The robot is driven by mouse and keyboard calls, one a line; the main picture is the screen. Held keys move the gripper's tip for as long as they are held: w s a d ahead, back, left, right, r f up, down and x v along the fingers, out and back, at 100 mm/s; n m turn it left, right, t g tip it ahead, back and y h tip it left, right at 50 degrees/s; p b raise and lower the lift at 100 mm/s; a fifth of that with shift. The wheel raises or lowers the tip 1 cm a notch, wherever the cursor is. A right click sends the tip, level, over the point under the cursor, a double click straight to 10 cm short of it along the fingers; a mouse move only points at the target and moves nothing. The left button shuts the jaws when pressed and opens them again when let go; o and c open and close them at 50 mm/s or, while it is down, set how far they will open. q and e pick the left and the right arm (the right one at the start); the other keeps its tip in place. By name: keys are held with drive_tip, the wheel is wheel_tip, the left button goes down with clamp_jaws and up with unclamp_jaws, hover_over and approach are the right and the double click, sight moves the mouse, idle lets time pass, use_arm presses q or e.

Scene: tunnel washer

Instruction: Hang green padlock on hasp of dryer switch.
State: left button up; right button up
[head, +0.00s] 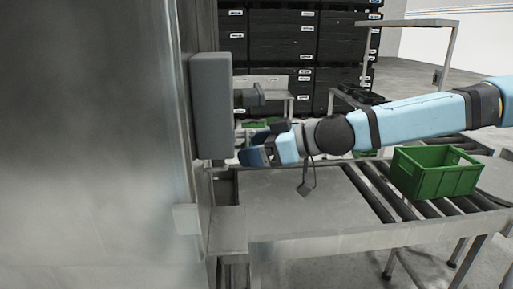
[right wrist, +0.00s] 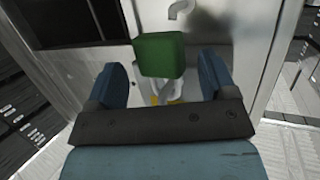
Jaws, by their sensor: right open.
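In the right wrist view a green padlock body (right wrist: 158,55) shows just beyond and between the fingertips of my right gripper (right wrist: 160,80). The gripper is open, and both fingers look apart from the padlock. A grey hooked piece (right wrist: 180,9) shows above the green body; I cannot tell whether it is the shackle or part of the hasp. In the head view my right gripper (head: 252,154) is beside the lower part of a grey switch box (head: 211,105) with a protruding dark handle (head: 250,97). The padlock and hasp are not clear there. My left gripper is out of view.
A large steel cabinet wall (head: 90,150) fills the left. Below my right arm is a flat metal table (head: 300,210) joining a roller conveyor (head: 400,205) with a green crate (head: 435,172). A small grey plate (head: 306,189) shows below my arm. Black stacked crates (head: 285,40) stand behind.

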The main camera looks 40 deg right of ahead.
drive_tip(key=shift+s+r, duration=0.1)
drive_tip(key=shift+r, duration=0.05)
drive_tip(key=v, duration=1.3)
drive_tip(key=shift+s+d, duration=0.25)
idle(0.5)
drive_tip(key=shift+d, duration=0.1)
